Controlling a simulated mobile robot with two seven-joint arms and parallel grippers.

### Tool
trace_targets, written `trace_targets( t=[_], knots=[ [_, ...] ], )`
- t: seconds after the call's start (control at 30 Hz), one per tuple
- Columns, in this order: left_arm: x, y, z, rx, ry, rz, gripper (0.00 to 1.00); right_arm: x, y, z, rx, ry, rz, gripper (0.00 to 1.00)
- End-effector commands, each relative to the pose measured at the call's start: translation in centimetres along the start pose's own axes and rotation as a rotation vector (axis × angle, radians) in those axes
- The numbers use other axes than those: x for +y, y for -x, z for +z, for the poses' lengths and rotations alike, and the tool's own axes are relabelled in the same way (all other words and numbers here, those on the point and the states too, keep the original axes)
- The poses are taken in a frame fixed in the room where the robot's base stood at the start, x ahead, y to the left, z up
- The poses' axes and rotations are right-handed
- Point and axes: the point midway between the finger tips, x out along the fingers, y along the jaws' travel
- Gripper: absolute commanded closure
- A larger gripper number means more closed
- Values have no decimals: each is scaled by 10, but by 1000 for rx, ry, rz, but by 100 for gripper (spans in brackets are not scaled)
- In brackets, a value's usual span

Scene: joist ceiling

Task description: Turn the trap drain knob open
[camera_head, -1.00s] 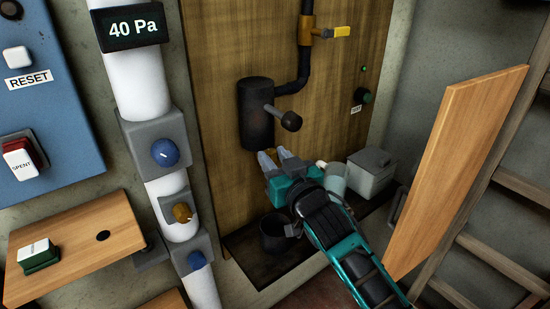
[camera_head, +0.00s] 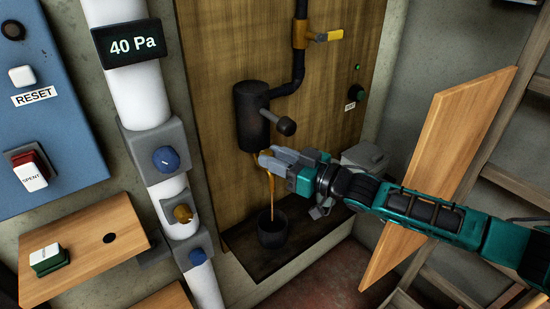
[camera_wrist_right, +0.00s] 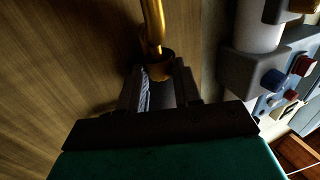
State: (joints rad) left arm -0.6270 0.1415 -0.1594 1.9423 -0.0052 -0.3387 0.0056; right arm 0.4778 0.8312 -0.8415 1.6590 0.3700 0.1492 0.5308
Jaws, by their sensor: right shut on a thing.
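The trap is a black cylinder (camera_head: 250,112) on the wooden panel, with a dark stub and round end (camera_head: 286,126) at its side. My right gripper (camera_head: 268,160), reaching in from the right, is just below the trap. Its grey fingers are shut at the trap's underside, where the drain knob is mostly hidden. In the right wrist view a brown ring-like part (camera_wrist_right: 160,69) sits between the fingertips. My left gripper is out of view.
A black pipe with a yellow-handled valve (camera_head: 327,37) rises above the trap. A grey box (camera_head: 365,157) stands behind my right arm. A white pipe (camera_head: 135,85) with blue and yellow knobs is left, and a hanging wooden board (camera_head: 440,150) is right.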

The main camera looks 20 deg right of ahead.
Motion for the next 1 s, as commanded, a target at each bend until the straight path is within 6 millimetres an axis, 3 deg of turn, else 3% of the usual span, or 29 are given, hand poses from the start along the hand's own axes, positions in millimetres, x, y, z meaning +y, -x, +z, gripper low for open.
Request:
trace_targets(
  t=[0.87,0.9,1.0],
  knots=[
    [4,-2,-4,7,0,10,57,2,-1,-2,4,1,-100,97],
    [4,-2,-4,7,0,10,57,2,-1,-2,4,1,-100,65],
    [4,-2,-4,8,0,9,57,2,-1,-2,4,1,-100,55]
  ],
)
